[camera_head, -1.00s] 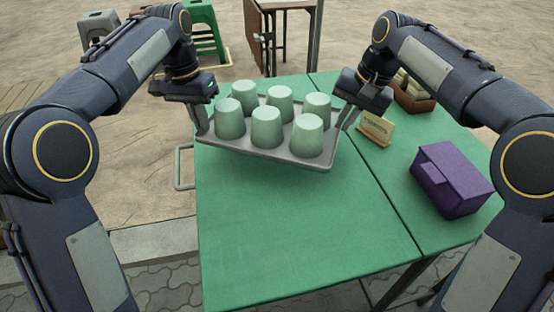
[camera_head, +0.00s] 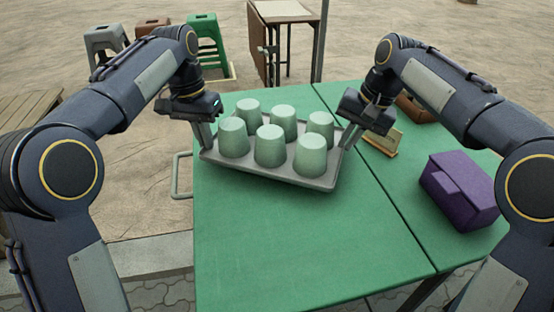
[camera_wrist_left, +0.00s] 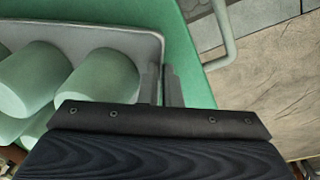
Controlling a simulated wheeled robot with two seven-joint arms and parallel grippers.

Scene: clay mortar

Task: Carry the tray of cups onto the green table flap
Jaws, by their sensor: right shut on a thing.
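The grey tray (camera_head: 240,170) carries several pale green upside-down cups (camera_head: 270,146) and is over the left part of the green table, the green flap (camera_head: 290,240). A dark band shows under its near rim; I cannot tell how large any gap is. My left gripper (camera_head: 206,138) is shut on the tray's left end. In the left wrist view its fingers (camera_wrist_left: 163,85) sit on either side of the tray's rim (camera_wrist_left: 130,36), beside the cups (camera_wrist_left: 104,76). My right gripper (camera_head: 352,128) is shut on the tray's right end. Its fingertips are partly hidden.
A purple box (camera_head: 460,192), a small sign (camera_head: 384,143) and a brown box (camera_head: 415,108) are on the table right of the seam. Stools (camera_head: 207,45) and a folding table (camera_head: 285,15) stand behind. The near part of the flap is clear.

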